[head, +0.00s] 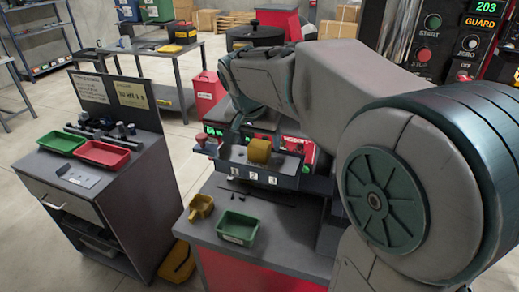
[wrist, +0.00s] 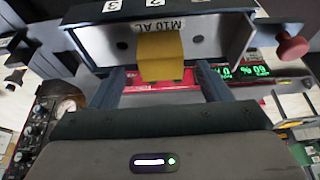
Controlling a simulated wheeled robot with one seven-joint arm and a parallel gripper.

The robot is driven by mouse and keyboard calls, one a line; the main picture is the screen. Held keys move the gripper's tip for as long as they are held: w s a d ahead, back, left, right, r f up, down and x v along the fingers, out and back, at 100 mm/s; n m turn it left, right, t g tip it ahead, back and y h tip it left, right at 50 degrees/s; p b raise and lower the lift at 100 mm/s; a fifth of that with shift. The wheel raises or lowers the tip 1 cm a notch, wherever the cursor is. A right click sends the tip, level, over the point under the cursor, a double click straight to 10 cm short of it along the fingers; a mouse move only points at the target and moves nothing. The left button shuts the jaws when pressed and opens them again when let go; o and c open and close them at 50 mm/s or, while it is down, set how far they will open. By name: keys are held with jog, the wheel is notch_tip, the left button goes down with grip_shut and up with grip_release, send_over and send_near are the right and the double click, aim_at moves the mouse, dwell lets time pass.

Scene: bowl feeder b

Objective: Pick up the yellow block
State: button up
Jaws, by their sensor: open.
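The yellow block (head: 259,150) sits in a grey metal tray with the numbers 1, 2 and 3 on its front, at the centre of the head view. In the wrist view the yellow block (wrist: 161,56) shows at the top middle, against the tray's inner wall (wrist: 214,38). My gripper (wrist: 160,68) is open, with one finger to each side of the block as seen from the wrist. I cannot tell how far the fingertips are from the block, and no contact shows. In the head view my arm partly hides the gripper.
A green bin (head: 237,228) and a yellow scoop (head: 201,207) are on the grey bench below the tray. A red knob (wrist: 291,46) stands beside the tray. A side cabinet at left carries a green tray (head: 62,142) and a red tray (head: 102,153). Lit red and green displays are behind the tray.

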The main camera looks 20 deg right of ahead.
aim_at(259, 144)
jog(key=x, duration=0.3)
jog(key=shift+f, duration=0.2)
jog(key=shift+a, duration=0.1)
jog(key=shift+c, duration=0.3)
jog(key=c, duration=1.1)
jog(key=shift+o, duration=0.2)
jog(key=shift+r, duration=0.1)
